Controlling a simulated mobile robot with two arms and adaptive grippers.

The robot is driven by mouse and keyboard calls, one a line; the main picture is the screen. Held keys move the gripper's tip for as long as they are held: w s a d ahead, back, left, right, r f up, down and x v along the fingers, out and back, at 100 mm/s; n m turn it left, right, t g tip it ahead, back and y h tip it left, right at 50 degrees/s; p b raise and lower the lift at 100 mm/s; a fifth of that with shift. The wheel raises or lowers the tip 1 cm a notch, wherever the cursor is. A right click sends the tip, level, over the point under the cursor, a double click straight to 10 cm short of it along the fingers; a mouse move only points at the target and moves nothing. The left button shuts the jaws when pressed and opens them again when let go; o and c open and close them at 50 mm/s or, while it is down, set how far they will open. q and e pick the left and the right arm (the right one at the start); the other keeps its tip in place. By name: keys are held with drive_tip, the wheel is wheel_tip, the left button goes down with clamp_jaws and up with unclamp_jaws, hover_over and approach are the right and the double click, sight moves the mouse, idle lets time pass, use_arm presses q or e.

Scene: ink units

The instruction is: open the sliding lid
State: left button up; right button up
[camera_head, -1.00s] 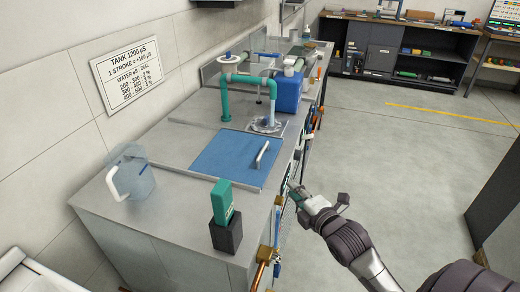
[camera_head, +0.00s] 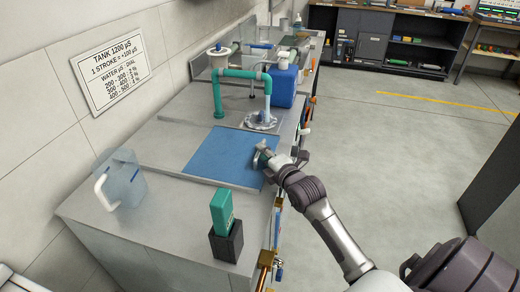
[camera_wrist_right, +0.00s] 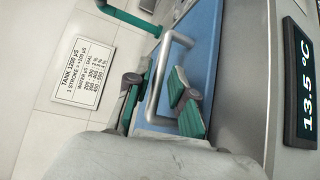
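The blue sliding lid (camera_head: 215,157) lies flat in the top of the grey counter. Its bar handle is covered by my right gripper (camera_head: 263,156) in the head view. In the right wrist view the silver handle (camera_wrist_right: 163,72) stands up from the blue lid (camera_wrist_right: 203,35). There my right gripper (camera_wrist_right: 157,100) has its green-padded fingers apart, one on each side of the handle. A gap shows between the handle and the fingers, at least at its upper part. My left gripper is not in view.
A clear jug (camera_head: 122,180) and a green device in a dark holder (camera_head: 226,241) stand on the near counter. A green pipe (camera_head: 218,92) and a blue canister (camera_head: 283,84) stand beyond the lid. A display (camera_wrist_right: 300,85) is on the counter front.

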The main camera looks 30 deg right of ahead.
drive_tip(key=shift+w+d, duration=0.1)
drive_tip(key=shift+w, duration=0.7)
drive_tip(key=shift+w+f, duration=0.15)
drive_tip(key=shift+w, duration=0.1)
clamp_jaws()
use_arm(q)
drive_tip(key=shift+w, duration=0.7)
